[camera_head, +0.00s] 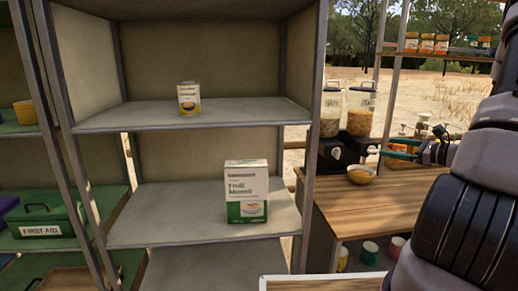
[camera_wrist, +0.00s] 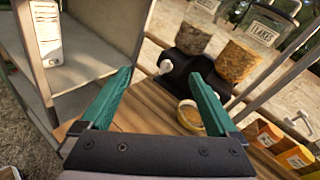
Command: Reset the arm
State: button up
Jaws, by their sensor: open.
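My gripper (camera_wrist: 161,75) shows in the wrist view with two teal fingers spread apart and nothing between them. In the head view my arm comes in from the right edge, and the gripper (camera_head: 386,148) points left above the wooden counter (camera_head: 430,195). A bowl with orange-brown contents (camera_head: 361,175) stands on the counter below and left of the gripper. In the wrist view this bowl (camera_wrist: 190,117) lies beside the right finger, apparently beyond and below it.
A grey shelf unit (camera_head: 200,116) holds a can (camera_head: 189,98) and a white-green muesli box (camera_head: 246,191). Two cereal dispensers (camera_head: 346,108) on a black base stand behind the bowl. A green first-aid box (camera_head: 46,221) sits left.

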jog(key=s+a+r+n+g+h, duration=0.1)
jog(key=s+a+r+n+g, duration=0.45)
jog(key=a, duration=0.35)
jog(key=s+a+r+n+g, duration=0.45)
jog(key=s+a+n, duration=0.2)
jog(key=a, duration=0.35)
jog(key=s+r+n+t+h, duration=0.4)
jog(key=s+r+n+h, duration=0.3)
jog(key=s+r+n, duration=0.2)
jog(key=shift+s+a+r, duration=0.4)
jog(key=shift+s+r, duration=0.1)
jog(key=shift+s, duration=0.6)
